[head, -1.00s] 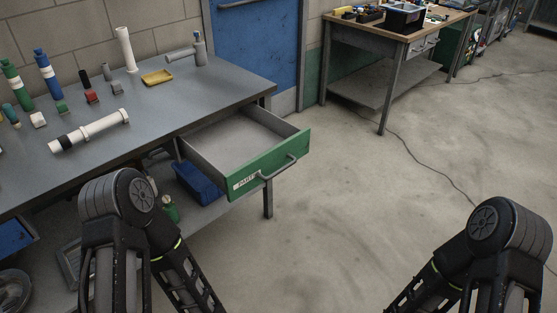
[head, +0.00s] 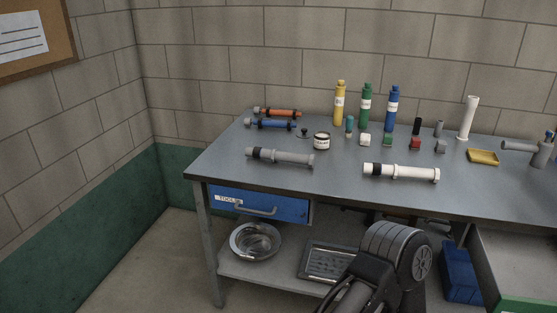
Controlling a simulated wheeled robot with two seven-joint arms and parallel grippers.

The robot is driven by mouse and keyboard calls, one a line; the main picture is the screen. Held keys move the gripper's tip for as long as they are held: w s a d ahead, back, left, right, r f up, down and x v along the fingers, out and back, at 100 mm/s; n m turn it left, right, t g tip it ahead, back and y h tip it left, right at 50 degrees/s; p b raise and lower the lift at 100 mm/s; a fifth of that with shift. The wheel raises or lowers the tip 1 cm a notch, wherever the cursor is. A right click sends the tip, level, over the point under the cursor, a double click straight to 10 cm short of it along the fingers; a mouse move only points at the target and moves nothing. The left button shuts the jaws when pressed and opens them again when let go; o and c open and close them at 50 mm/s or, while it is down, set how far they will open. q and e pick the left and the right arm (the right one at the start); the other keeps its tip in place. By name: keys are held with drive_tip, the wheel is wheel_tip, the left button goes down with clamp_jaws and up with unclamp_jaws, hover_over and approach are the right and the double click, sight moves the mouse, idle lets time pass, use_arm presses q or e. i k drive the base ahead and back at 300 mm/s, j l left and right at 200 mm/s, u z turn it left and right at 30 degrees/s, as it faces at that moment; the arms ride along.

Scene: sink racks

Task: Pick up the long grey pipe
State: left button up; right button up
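The long grey pipe (head: 281,157) lies on the grey workbench top (head: 340,187), left of the middle and near the front edge. It has a dark band near its left end and a collar at its right end. A similar white pipe (head: 404,173) with a black band lies to its right. One of my arms shows at the bottom, in front of the bench and below the white pipe. Its gripper is out of the picture, and so is my other gripper. Nothing touches the grey pipe.
A small jar (head: 322,141) stands just behind the grey pipe's right end. An orange pipe (head: 279,112) and a blue pipe (head: 273,124) lie behind it. Several bottles and small blocks stand further right. A blue drawer (head: 260,203) is shut below; a green-fronted drawer (head: 518,304) sticks out at right.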

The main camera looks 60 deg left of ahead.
sight(274, 155)
drive_tip(key=u, duration=2.1)
drive_tip(key=i+l+z, duration=0.2)
drive_tip(key=i+l, duration=0.15)
drive_tip(key=i, duration=0.15)
drive_tip(key=i+l+z, duration=0.15)
drive_tip(key=i, duration=0.35)
drive_tip(key=i+l+z, duration=0.2)
drive_tip(key=i, duration=0.35)
drive_tip(key=k+u, duration=0.35)
drive_tip(key=k+j, duration=0.45)
drive_tip(key=i+l+z, duration=0.2)
drive_tip(key=i, duration=0.25)
drive_tip(key=i+l+z, duration=0.15)
drive_tip(key=i, duration=0.25)
drive_tip(key=l, duration=0.1)
